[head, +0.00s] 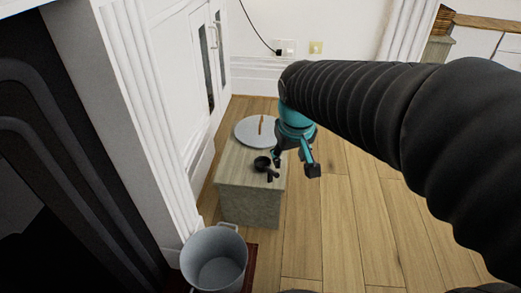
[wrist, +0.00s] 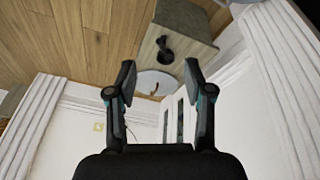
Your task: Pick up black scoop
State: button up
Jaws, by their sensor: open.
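The black scoop (head: 262,164) lies on top of a small wood-topped block (head: 232,167) near its front edge, in the head view. In the wrist view the scoop (wrist: 165,47) shows beyond my fingertips, between them in the picture. My gripper (head: 294,168), with teal and black parts, is just right of the scoop in the head view. Its two fingers also show in the wrist view (wrist: 158,72), spread wide with nothing between them. I see no contact with the scoop.
A round grey plate (head: 248,133) with a thin brown stick-like item (head: 261,124) is behind the scoop on the block. A grey pot (head: 215,262) stands in front. A white cabinet and fireplace surround (head: 140,110) are at left. Wooden floor (head: 345,220) at right is clear.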

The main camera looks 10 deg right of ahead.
jog(key=w+f+n+g+p, duration=0.1)
jog(key=w+f+g+p, duration=0.15)
jog(key=w, duration=0.75)
jog(key=n+h+p, duration=0.1)
jog(key=p, duration=0.2)
send_near(270, 170)
jog(key=shift+g, duration=0.25)
jog(key=f, duration=0.1)
jog(key=w+f, duration=0.1)
jog(key=f, duration=0.1)
jog(key=d+f, duration=0.1)
jog(key=f, duration=0.1)
jog(key=shift+w+f, duration=0.2)
jog(key=shift+f, duration=0.05)
jog(key=shift+s+d+f+b, duration=0.1)
jog(key=shift+d+f+b, duration=0.1)
jog(key=shift+f, duration=1.1)
jog(key=shift+s+d+f+b, duration=0.1)
jog(key=shift+f+b, duration=0.05)
jog(key=shift+f, duration=1.2)
grip_shut()
